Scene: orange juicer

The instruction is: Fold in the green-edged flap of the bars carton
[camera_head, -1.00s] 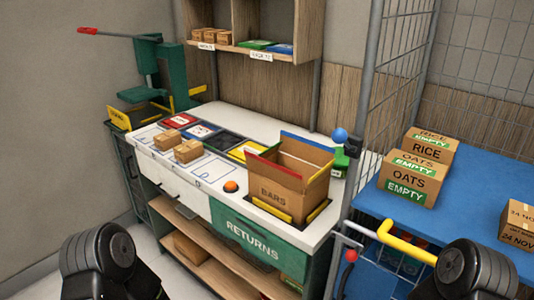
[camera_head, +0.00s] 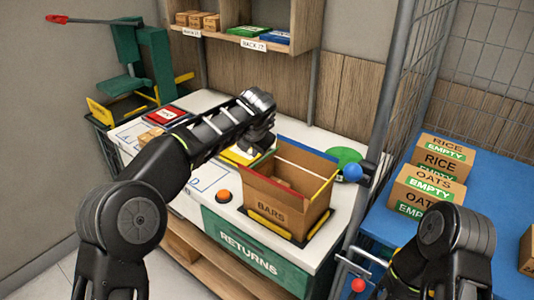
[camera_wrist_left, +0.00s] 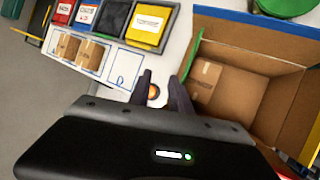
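The open brown BARS carton (camera_head: 272,215) stands at the right end of the white counter, with coloured edges on its upright flaps. In the left wrist view a blue-edged flap (camera_wrist_left: 265,22) is at the top, and a small brown box (camera_wrist_left: 204,79) lies inside the carton. My right gripper is out of view.
An orange button (camera_head: 224,196) sits left of the carton. A round green object (camera_head: 345,156) is behind it, near a blue ball (camera_head: 352,173) on the metal frame. OATS (camera_head: 424,190) and RICE (camera_head: 447,152) boxes stand on the blue surface at right.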

